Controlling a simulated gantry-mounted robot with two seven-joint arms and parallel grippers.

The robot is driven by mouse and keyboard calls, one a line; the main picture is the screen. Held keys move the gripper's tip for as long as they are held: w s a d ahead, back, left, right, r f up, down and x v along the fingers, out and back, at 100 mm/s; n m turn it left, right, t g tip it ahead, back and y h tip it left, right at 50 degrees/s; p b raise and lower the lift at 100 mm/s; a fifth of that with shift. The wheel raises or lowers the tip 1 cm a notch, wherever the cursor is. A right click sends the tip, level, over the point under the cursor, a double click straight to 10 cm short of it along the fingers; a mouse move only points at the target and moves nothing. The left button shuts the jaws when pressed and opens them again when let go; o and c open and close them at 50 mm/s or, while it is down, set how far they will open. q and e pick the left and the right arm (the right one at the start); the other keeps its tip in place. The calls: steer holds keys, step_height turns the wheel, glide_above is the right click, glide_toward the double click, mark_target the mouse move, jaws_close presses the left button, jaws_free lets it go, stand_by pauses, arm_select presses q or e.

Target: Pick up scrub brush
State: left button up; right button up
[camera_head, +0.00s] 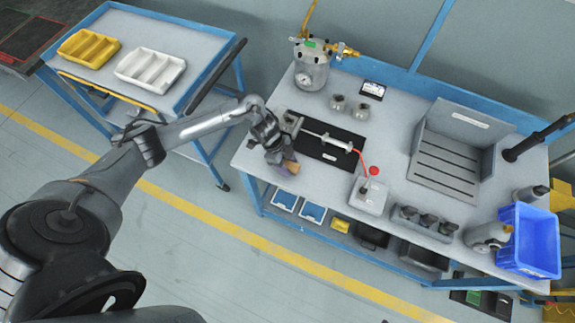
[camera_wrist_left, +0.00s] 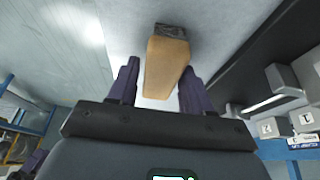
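The scrub brush is a tan wooden block (camera_wrist_left: 165,68) with dark bristles at its far end. In the left wrist view it lies between the two purple fingers of my left gripper (camera_wrist_left: 158,90). A narrow gap shows on the left side of the block; the right finger is close beside it, and I cannot tell whether they touch. In the head view the brush (camera_head: 291,167) shows as a small tan patch at the bench's front left edge, with my left gripper (camera_head: 280,158) over it and hiding part of it. My right gripper is out of view.
A cart (camera_head: 190,45) stands left.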

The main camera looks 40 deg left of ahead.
mark_target(292, 165)
arm_select(q)
steer(key=c, duration=0.7)
steer(key=shift+r, duration=0.15)
steer(key=shift+r, duration=0.55)
step_height(292, 165, up, 2)
steer(key=shift+w+r+p, duration=0.1)
steer(key=shift+r+p, duration=0.15)
steer(key=shift+p, duration=0.1)
steer(key=w+d+r+p, duration=0.1)
steer(key=d+r, duration=0.6)
steer(key=d, duration=0.4)
steer(key=shift+d, duration=0.3)
